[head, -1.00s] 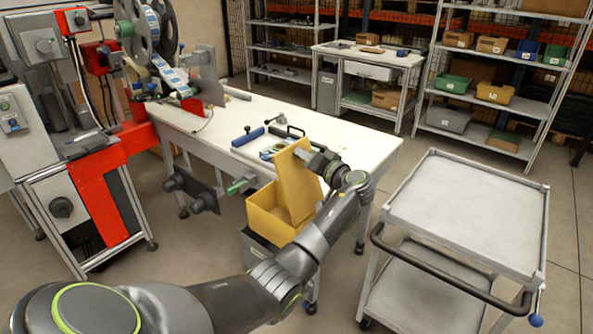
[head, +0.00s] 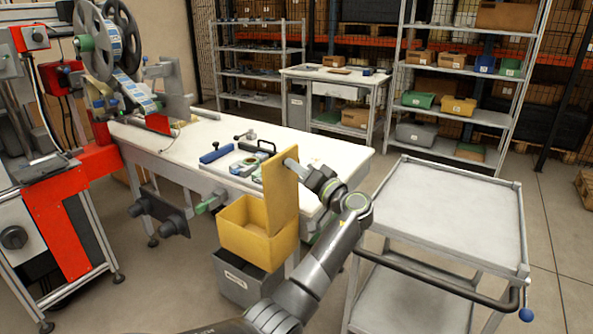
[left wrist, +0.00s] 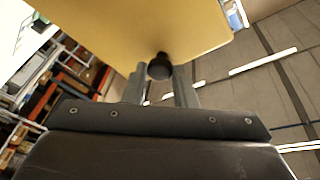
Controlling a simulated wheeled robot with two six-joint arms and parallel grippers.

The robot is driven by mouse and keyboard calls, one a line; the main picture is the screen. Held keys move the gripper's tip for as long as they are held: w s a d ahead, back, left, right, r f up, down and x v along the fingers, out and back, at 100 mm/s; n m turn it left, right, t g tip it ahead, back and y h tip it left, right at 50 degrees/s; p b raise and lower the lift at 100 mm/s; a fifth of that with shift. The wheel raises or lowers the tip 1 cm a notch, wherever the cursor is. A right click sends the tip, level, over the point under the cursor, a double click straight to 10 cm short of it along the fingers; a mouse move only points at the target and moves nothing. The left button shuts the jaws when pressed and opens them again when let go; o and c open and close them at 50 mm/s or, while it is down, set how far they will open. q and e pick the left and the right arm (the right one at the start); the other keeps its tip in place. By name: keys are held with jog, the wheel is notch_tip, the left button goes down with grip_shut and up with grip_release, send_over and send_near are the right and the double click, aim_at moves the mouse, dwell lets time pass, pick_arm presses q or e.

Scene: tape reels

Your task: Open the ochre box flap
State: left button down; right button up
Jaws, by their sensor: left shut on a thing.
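The ochre box (head: 254,232) is at the front edge of the white workbench, above a grey bin. Its flap (head: 280,196) stands about upright along the box's right side, and the box's inside shows. My left gripper (head: 294,164) is at the upper part of the flap, on its right face. In the left wrist view the flap (left wrist: 140,28) fills the top, and a dark round knob (left wrist: 159,67) on it sits between the fingers of my left gripper (left wrist: 170,75), which is shut on it. My right gripper is not in view.
The grey bin (head: 246,279) is directly below the box. The white workbench (head: 200,135) carries a blue-handled tool and small parts. A grey cart (head: 448,205) stands close on the right of my arm. Open floor lies beyond the cart.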

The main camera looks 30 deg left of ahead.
pick_arm(q)
jog(key=shift+f, duration=0.35)
jog(key=c, duration=1.2)
grip_release()
jog(key=shift+o, duration=0.2)
jog(key=shift+r, duration=0.1)
jog(key=b+v, duration=0.3)
jog(key=v, duration=1.4)
jog(key=shift+d, duration=0.15)
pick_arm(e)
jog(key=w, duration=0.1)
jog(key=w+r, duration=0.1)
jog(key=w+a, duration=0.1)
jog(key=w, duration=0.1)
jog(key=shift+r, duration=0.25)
pick_arm(q)
jog(key=shift+s, duration=0.1)
